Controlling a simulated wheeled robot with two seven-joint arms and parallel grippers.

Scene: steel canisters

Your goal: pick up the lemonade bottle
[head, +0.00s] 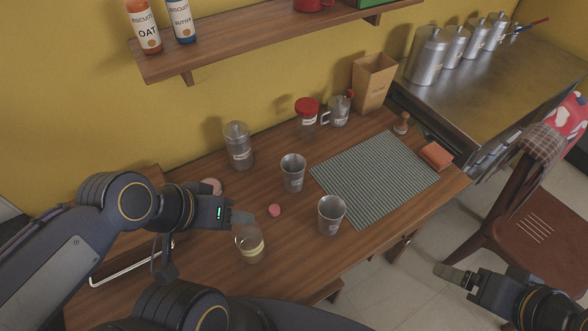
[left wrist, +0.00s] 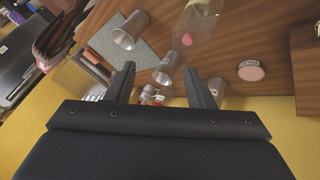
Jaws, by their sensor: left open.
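A clear glass bottle with a pale yellow band (head: 250,246), which looks like the lemonade bottle, stands near the front edge of the wooden table (head: 290,255). Its see-through body and pale label also show at the top of the left wrist view (left wrist: 202,10). My left gripper (head: 242,217) is just behind and above the bottle in the head view, apart from it as far as I can tell. In the left wrist view its two fingers (left wrist: 160,82) are spread with nothing held between them. My right gripper (head: 452,273) is at the lower right, away from the table; its finger gap is unclear.
Two metal cups (head: 293,173) (head: 331,215), a small pink item (head: 275,210) and a pink-topped round item (head: 212,186) are near the bottle. A steel canister (head: 238,147) stands behind. A striped mat (head: 370,180) lies clear. A shelf (head: 240,45) overhangs the back.

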